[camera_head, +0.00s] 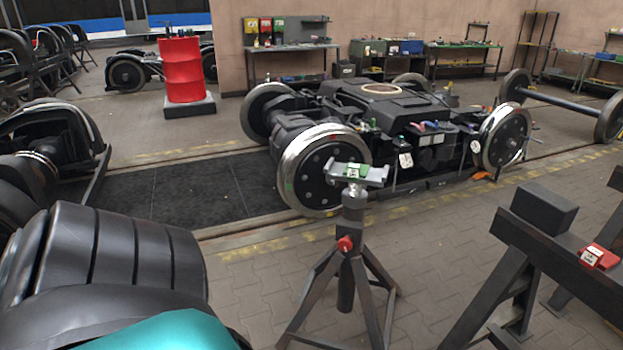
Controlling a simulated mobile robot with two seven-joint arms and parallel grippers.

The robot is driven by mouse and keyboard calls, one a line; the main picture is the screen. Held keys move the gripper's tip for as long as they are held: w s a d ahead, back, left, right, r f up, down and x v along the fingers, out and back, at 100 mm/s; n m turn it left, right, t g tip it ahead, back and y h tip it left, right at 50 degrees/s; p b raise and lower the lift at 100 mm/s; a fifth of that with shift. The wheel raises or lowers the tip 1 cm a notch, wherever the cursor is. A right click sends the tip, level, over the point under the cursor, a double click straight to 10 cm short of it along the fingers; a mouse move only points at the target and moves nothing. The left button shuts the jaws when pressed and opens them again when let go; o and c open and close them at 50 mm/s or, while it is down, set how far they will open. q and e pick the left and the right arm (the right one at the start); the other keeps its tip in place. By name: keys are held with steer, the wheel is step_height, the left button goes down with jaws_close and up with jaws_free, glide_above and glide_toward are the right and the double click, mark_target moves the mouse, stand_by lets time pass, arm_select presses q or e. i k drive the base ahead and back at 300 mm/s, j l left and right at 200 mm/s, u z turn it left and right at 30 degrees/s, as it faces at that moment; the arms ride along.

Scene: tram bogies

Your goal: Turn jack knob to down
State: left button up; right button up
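A dark tripod jack (352,213) stands on the paved floor in the foreground, just right of the middle. Its red knob (346,243) sits on the column where the legs meet. The knob is small in view, and I cannot tell which setting it is turned to. The jack's top is a light grey saddle plate (372,176) with a green label, above a slim post. Neither of my grippers shows in the head view, and nothing is touching the knob.
A tram bogie (424,108) with large wheels stands behind the jack. A red barrel (183,69) and workbenches (465,62) stand at the back. Paved floor left of the jack is clear.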

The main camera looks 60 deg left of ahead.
mark_target(345, 244)
steer(key=j+u, duration=0.1)
steer(key=u, duration=1.55)
steer(key=i+j+u, duration=0.1)
steer(key=i+j, duration=0.2)
steer(key=i, duration=0.2)
steer(key=i+j, duration=0.3)
steer(key=i, duration=0.15)
steer(key=i+j+u, duration=0.15)
steer(key=i, duration=0.35)
steer(key=j, duration=0.1)
